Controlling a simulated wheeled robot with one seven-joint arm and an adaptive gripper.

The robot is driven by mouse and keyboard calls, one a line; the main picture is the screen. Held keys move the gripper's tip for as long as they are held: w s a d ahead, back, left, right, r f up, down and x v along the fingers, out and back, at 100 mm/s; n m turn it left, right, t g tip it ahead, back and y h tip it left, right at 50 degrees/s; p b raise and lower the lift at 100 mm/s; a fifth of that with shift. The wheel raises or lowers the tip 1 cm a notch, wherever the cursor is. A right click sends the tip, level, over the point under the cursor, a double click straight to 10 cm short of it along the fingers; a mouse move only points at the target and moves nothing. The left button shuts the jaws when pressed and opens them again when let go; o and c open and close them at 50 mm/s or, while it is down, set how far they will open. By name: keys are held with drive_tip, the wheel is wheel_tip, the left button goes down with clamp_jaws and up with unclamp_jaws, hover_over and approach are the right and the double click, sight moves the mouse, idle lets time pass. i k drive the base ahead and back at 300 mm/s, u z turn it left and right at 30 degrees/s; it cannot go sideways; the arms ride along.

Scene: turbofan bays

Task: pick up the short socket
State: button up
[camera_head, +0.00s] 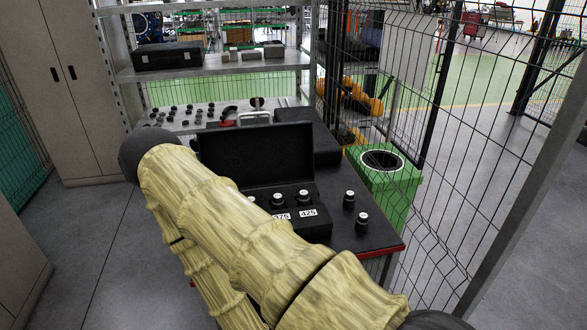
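Two loose dark sockets with silver tops stand on the dark table to the right of an open black case (250,150). One socket (349,199) is farther back, and the other socket (362,223) is nearer the table's right edge. More sockets sit in the case, including one at its right (303,197) and one beside it (278,200). White labels reading about 375 and 425 are on the case front. I cannot tell which one is the short socket. My gripper is not in view; my yellow-sleeved arm crosses the foreground and hides the case's left part.
The table (385,238) has a red edge. A black box (315,143) sits behind the case. Shelving (225,70) and a grey cabinet (75,110) stand behind and left.

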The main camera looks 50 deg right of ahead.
sight(362, 223)
drive_tip(key=u, duration=1.05)
drive_tip(key=k, duration=1.3)
drive_tip(key=z, duration=1.4)
